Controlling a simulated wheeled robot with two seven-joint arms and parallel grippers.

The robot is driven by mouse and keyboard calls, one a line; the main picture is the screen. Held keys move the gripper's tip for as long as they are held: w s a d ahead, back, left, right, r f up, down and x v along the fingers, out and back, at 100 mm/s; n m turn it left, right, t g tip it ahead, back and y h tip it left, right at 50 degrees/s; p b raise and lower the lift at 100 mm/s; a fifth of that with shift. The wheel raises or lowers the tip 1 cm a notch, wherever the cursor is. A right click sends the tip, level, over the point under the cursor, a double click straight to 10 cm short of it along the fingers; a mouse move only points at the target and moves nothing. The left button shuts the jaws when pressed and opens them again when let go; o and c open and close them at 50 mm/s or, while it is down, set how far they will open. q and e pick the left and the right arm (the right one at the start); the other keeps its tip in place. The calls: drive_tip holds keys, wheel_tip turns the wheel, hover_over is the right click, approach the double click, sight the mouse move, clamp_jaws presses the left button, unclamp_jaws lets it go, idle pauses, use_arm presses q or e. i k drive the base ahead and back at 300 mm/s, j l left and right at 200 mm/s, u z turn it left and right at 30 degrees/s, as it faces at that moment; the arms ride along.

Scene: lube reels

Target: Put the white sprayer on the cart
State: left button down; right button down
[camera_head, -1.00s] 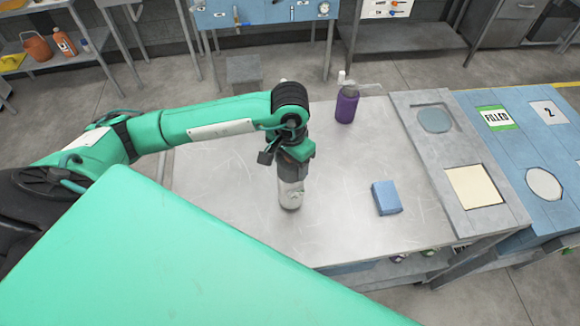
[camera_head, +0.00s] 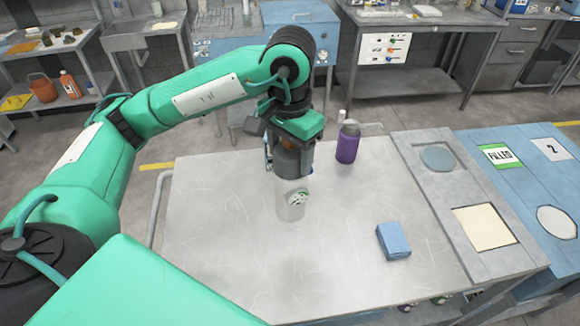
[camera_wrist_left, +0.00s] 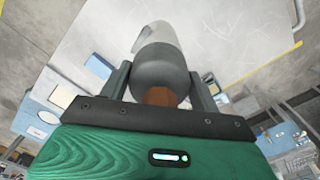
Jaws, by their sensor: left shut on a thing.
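The white sprayer (camera_head: 292,205), a pale bottle with a green-and-dark label and a grey upper part, hangs upright below my left gripper (camera_head: 290,165). The left gripper is shut on its upper part, and its fingers partly hide that end. In the left wrist view the sprayer (camera_wrist_left: 158,62) lies between the two fingers of the left gripper (camera_wrist_left: 160,85), its pale end pointing away. The cart (camera_head: 330,260), a grey metal top with a side handle, is beneath it. I cannot tell whether the bottle's base touches the top. My right gripper is not in view.
A purple bottle (camera_head: 348,143) stands at the cart's back edge, right of the sprayer. A blue box (camera_head: 393,241) lies at the front right. A grey panel (camera_head: 440,190) and blue table (camera_head: 520,190) adjoin on the right. The cart's middle is clear.

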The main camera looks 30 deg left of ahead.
sight(208, 178)
drive_tip(key=k, duration=1)
